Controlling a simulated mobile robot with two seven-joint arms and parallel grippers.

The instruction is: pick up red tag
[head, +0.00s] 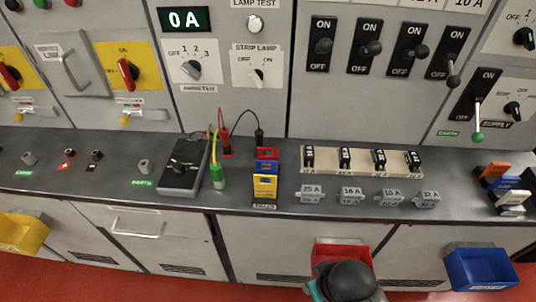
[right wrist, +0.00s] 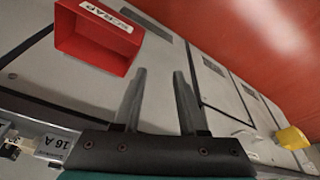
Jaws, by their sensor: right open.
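A small rack (head: 265,204) on the bench holds coloured tags. A red tag (head: 267,154) is at its top, with a blue tag (head: 266,166) and a yellow tag (head: 265,186) below it. My right arm comes in at the bottom of the head view, to the right of and below the rack; its fingers are hidden there. In the right wrist view my right gripper (right wrist: 159,90) is open with nothing between its fingers. It points at the cabinet fronts beside a red bin (right wrist: 97,42). The rack is outside that view. My left gripper is in neither view.
The red bin (head: 342,251) hangs on the front beside my right arm. A blue bin (head: 480,268) and a yellow bin (head: 20,232) hang at the sides. A black meter box (head: 183,166) and green plug (head: 218,178) stand left of the rack. Fuse pieces (head: 351,193) lie to its right.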

